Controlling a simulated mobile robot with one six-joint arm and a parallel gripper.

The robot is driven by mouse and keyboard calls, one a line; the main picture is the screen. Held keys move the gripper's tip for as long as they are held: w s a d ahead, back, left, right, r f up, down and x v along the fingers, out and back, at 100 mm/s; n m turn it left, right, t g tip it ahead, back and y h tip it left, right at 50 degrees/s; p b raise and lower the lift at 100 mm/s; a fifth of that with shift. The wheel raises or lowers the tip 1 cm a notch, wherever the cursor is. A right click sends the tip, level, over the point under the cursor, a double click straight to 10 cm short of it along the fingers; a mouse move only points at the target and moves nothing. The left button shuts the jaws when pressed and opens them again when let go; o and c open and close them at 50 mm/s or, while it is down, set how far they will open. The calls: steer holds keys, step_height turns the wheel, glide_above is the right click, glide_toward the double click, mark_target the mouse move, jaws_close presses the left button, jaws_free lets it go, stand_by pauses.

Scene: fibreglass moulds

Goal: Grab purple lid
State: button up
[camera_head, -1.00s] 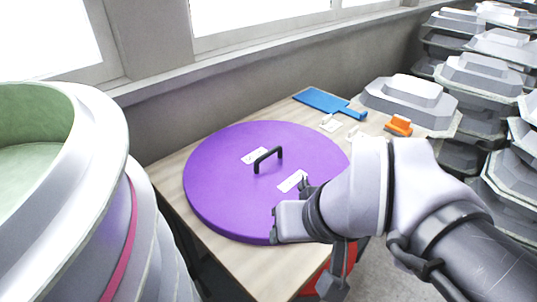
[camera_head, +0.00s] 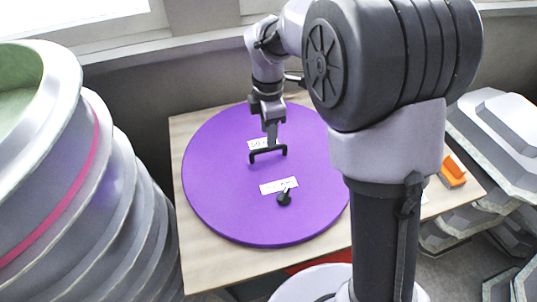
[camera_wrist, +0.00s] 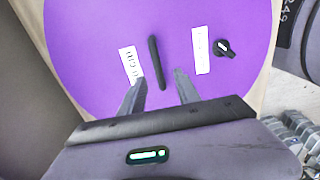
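The purple lid (camera_head: 220,190) is a large round disc lying flat on a wooden table. It fills much of the wrist view (camera_wrist: 90,50). A black bar handle (camera_head: 268,153) stands near its middle and also shows in the wrist view (camera_wrist: 157,63). My gripper (camera_head: 271,137) points down at the handle from above. In the wrist view my gripper's two fingers (camera_wrist: 158,82) are apart, and the handle lies in line with the gap between them. I cannot tell whether the fingers touch it.
Two white labels (camera_head: 278,186) and a black knob (camera_head: 284,199) are on the lid. The wooden table (camera_head: 205,262) shows around it. Stacked grey ringed moulds (camera_head: 120,220) stand close at the left. An orange object (camera_head: 452,170) and grey moulds (camera_head: 505,125) are at the right.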

mark_target(269, 150)
step_height(269, 150, down, 4)
steer(key=shift+r+b, duration=0.15)
steer(key=shift+b, duration=0.2)
steer(key=f, duration=0.1)
steer(key=f+b, duration=0.1)
steer(key=f, duration=0.3)
steer(key=shift+w+b, duration=0.25)
steer(key=shift+b, duration=0.1)
steer(key=shift+r, duration=0.15)
steer(key=shift+c, duration=0.7)
jaws_close()
